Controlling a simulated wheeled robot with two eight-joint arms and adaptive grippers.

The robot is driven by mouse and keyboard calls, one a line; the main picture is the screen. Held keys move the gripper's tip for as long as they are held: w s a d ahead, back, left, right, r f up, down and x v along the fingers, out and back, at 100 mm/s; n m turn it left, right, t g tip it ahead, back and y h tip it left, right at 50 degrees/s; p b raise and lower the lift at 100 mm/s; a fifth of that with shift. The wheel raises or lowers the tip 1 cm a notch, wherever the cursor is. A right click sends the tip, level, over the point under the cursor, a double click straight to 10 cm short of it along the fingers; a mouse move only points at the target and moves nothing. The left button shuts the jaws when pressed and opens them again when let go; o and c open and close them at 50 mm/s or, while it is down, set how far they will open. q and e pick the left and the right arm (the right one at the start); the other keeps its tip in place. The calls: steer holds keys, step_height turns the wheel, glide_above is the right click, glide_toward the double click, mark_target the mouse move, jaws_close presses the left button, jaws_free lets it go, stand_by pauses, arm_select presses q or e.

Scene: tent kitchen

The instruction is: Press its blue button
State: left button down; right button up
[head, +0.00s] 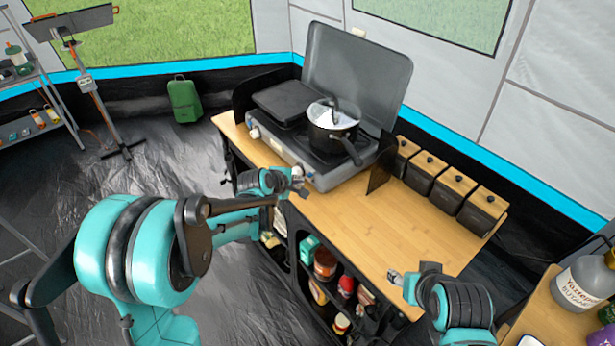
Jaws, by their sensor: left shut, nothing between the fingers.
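A grey camping stove (277,142) with a raised lid stands on the wooden counter. A pale knob (254,133) shows at the left of its front face. I cannot make out a blue button; my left gripper covers part of the stove's front. My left gripper (298,181) is shut and empty, with its tips close to the right part of that front; I cannot tell if they touch it. My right gripper (396,277) is over the counter's front right part, with its tips close together and nothing visible in them.
Several dark canisters with wooden lids (426,173) line the counter's back. The wooden counter (375,225) is clear between them and my grippers. A bottle (583,283) stands at right.

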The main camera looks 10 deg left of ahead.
arm_select(q)
steer(key=shift+w+d, duration=0.1)
steer(key=shift+d, duration=0.05)
steer(key=shift+w+d, duration=0.15)
steer(key=shift+w, duration=0.1)
steer(key=shift+w+d, duration=0.25)
steer(key=shift+d, duration=0.05)
stand_by(0.9)
steer(key=shift+s+a, duration=0.6)
stand_by(0.4)
steer(key=s+a, duration=0.3)
steer(key=shift+s+a, duration=0.25)
steer(key=shift+s, duration=0.05)
stand_by(0.7)
